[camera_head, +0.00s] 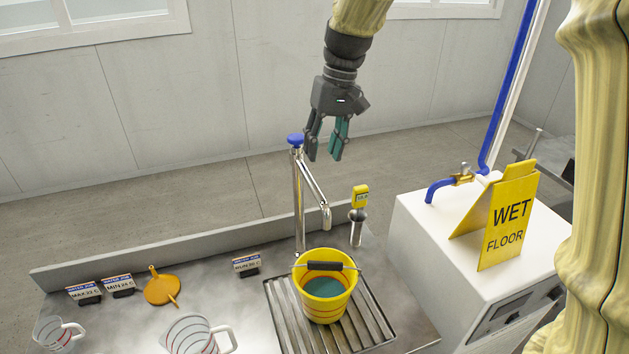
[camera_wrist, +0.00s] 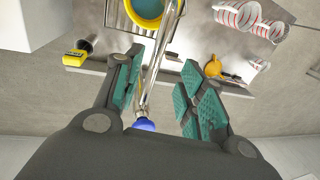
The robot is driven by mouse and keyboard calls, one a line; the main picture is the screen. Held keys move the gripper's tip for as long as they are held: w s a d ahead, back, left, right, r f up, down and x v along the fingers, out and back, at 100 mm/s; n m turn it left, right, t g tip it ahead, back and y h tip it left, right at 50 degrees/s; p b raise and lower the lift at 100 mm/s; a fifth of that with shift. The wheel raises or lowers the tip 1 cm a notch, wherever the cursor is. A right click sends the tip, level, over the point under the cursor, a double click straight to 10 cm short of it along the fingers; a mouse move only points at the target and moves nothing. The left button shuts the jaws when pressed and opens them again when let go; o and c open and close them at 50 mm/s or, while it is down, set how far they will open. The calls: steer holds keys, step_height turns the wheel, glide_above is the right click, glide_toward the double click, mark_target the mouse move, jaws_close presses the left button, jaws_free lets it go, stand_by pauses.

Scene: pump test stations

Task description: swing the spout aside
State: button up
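The chrome spout (camera_head: 313,183) reaches from the top of an upright post (camera_head: 299,205) with a blue knob (camera_head: 295,140) and slants down to the right. Its outlet hangs above a yellow bucket (camera_head: 325,309) that has a black handle grip and teal contents. My gripper (camera_head: 323,157) is open, points down and appears above the spout in the head view. In the wrist view the spout (camera_wrist: 157,62) runs between the two spread fingers, with the blue knob (camera_wrist: 143,124) nearer the palm. I see no clear contact, and the height gap is hard to judge.
The bucket stands on a slatted drain grate (camera_head: 285,318). A yellow thermometer (camera_head: 360,197) stands right of the spout. Measuring jugs (camera_head: 193,337), an orange funnel (camera_head: 161,288) and small signs sit left. A white cabinet (camera_head: 420,235) with a yellow wet-floor sign (camera_head: 508,225) stands right.

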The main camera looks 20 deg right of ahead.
mark_target(316, 185)
steer(key=f, duration=0.3)
steer(key=a+f+p, duration=0.1)
steer(key=f, duration=0.2)
steer(key=f+p, duration=0.1)
steer(key=f, duration=0.2)
steer(key=shift+a, duration=0.25)
jaws_close()
